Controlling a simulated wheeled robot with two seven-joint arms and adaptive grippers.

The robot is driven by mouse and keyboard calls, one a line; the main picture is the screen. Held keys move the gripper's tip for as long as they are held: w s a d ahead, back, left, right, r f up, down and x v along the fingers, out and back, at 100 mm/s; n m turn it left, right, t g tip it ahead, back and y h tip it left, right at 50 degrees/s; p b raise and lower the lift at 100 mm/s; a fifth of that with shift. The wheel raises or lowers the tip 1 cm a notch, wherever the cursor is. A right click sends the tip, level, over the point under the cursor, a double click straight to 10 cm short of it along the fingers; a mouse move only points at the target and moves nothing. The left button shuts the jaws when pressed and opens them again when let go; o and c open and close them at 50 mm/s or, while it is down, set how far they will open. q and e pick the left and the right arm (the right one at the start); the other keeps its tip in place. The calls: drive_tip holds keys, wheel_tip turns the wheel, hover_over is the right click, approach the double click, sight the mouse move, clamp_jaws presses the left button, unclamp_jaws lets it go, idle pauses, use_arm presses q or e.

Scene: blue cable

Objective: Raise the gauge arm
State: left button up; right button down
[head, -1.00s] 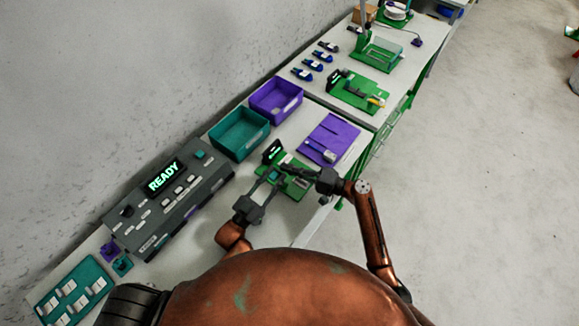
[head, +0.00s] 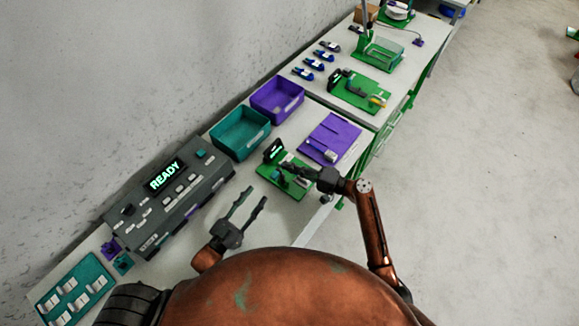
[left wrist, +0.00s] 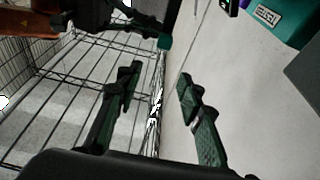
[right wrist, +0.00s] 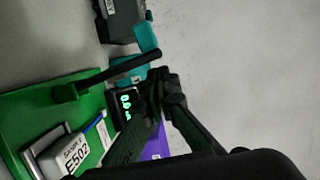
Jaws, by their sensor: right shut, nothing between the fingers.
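The gauge stands on a green base plate (head: 290,184) near the front edge of the closer table. Its black display (right wrist: 128,104) shows green digits in the right wrist view. A black bar (right wrist: 115,74), which looks like the gauge arm, rises at a slant from the plate. A pale block marked E502 (right wrist: 66,152) lies on the plate. My right gripper (head: 286,166) is shut and empty over the gauge, its fingertips (right wrist: 160,84) close to the bar's upper end; contact cannot be told. My left gripper (head: 256,194) is open and empty, left of the gauge.
A grey console (head: 170,205) reading READY stands along the wall. Teal (head: 240,148) and purple (head: 276,112) bins and a purple plate (head: 330,138) lie beyond the gauge. Another green fixture (head: 358,106) sits on the farther table. Bare tabletop lies between console and gauge.

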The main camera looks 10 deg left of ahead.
use_arm(q)
drive_tip(key=shift+s+a, duration=0.25)
drive_tip(key=shift+s, duration=0.2)
drive_tip(key=shift+s+a, duration=0.2)
drive_tip(key=shift+s, duration=0.25)
use_arm(e)
drive_tip(key=v, duration=1.2)
use_arm(q)
drive_tip(key=shift+s, duration=0.1)
use_arm(e)
drive_tip(key=shift+f, duration=0.1)
